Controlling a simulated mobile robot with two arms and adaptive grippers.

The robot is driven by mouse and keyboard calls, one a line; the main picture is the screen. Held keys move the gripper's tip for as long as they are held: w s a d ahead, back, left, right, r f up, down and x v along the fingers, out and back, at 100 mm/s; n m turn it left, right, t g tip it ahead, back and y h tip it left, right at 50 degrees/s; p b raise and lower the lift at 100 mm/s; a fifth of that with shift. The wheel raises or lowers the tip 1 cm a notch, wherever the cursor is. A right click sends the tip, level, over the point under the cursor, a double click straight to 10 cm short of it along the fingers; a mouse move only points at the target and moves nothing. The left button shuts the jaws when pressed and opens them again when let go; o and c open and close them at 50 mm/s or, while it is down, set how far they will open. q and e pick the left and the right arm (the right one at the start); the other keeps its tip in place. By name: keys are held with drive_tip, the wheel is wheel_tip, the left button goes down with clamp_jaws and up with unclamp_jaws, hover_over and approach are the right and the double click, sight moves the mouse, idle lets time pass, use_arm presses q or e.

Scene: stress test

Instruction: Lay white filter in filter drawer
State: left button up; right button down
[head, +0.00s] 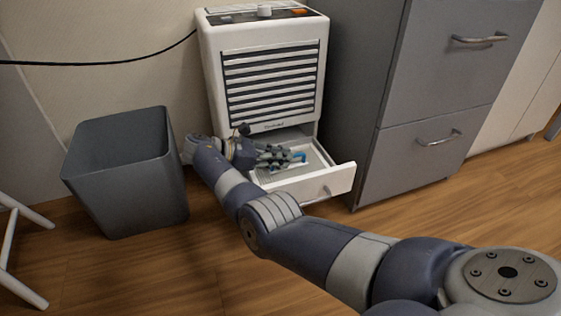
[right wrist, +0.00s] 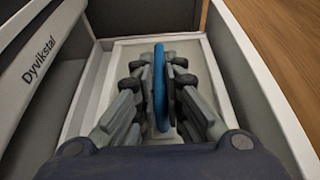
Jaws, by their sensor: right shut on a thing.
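The white filter drawer (head: 318,186) is pulled out from the bottom of a white appliance. In the right wrist view its wall (right wrist: 250,90) frames a pale flat panel that looks like the white filter (right wrist: 190,48), lying low inside it. A blue handle (right wrist: 159,85) stands upright over the panel; it also shows in the head view (head: 300,156). My right gripper (head: 285,157) is inside the drawer, pointing down, shut on the blue handle. The fingers hide much of the panel, so I cannot tell if it rests fully flat. My left gripper is not in view.
The white appliance (head: 268,70) with a slatted front stands above the drawer. A grey bin (head: 125,180) is to the left, and a grey cabinet (head: 430,90) is close on the right. Wooden floor lies clear in front. A black cable runs along the wall.

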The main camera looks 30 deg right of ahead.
sight(262, 173)
drive_tip(key=c, duration=1.7)
unclamp_jaws()
drive_tip(key=shift+w+a+r, duration=0.15)
drive_tip(key=shift+a+r, duration=0.15)
drive_tip(key=shift+a, duration=0.15)
drive_tip(key=v, duration=0.2)
drive_tip(key=b+v, duration=0.1)
drive_tip(key=v, duration=0.1)
drive_tip(key=shift+w+a, duration=0.15)
drive_tip(key=shift+a, duration=0.3)
drive_tip(key=shift+w+a+r+b, duration=0.1)
drive_tip(key=shift+a+r+b, duration=0.15)
drive_tip(key=shift+a+b, duration=0.25)
drive_tip(key=shift+a+r, duration=0.15)
drive_tip(key=shift+r, duration=0.05)
